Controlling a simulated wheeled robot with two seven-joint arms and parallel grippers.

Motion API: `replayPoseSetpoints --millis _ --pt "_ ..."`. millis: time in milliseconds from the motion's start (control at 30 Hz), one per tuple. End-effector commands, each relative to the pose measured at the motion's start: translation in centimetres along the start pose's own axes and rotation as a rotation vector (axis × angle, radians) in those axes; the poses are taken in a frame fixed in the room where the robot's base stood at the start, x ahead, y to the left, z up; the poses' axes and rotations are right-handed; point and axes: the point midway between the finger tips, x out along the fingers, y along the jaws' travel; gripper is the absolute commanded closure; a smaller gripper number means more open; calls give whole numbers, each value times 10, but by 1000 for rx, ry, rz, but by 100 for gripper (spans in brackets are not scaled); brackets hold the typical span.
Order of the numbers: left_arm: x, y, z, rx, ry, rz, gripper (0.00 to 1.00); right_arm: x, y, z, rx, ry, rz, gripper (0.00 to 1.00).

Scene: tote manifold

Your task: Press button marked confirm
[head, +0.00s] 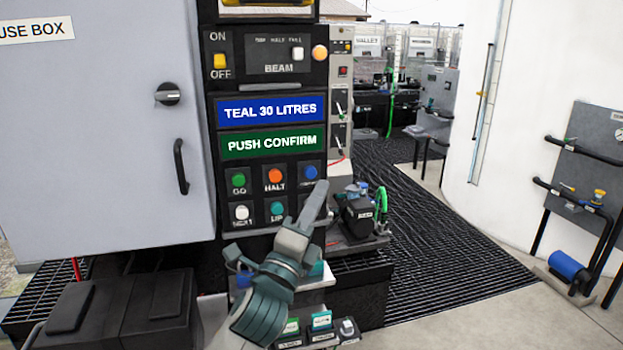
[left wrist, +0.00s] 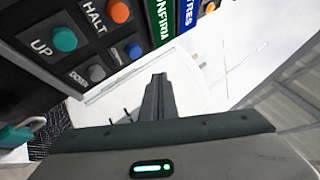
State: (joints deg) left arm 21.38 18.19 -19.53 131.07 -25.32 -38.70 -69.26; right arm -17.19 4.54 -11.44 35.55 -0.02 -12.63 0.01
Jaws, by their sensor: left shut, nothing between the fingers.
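The blue button (head: 311,172) is at the top right of the control panel's lower button block; its small label is blurred but may read CONFIRM. It also shows in the left wrist view (left wrist: 134,50), left of the fingertips. My left gripper (head: 320,186) is shut and empty, its fingers pointing up just below and right of the blue button. In the left wrist view its fingers (left wrist: 158,80) appear apart from the panel. The green display (head: 272,143) reads PUSH CONFIRM, and the blue display (head: 270,111) reads TEAL 30 LITRES. My right gripper is not in view.
Neighbouring buttons are green GO (head: 238,180), orange HALT (head: 274,175), white NEXT (head: 240,212) and teal UP (head: 277,208). A grey DOWN button (left wrist: 96,72) shows in the left wrist view. The grey fuse box (head: 100,120) stands left. A pump (head: 358,215) sits right of the panel.

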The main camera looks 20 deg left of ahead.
Motion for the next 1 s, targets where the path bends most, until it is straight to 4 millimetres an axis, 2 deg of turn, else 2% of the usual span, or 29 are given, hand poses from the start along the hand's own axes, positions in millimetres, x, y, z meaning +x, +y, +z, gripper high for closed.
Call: replayPoseSetpoints --millis 133,400,1000 --pt "12 11 9 1 -2 0 100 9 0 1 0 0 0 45" --pt "27 20 20 0 0 1 100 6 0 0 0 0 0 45" --pt "30 22 22 -1 1 0 100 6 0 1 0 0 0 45"
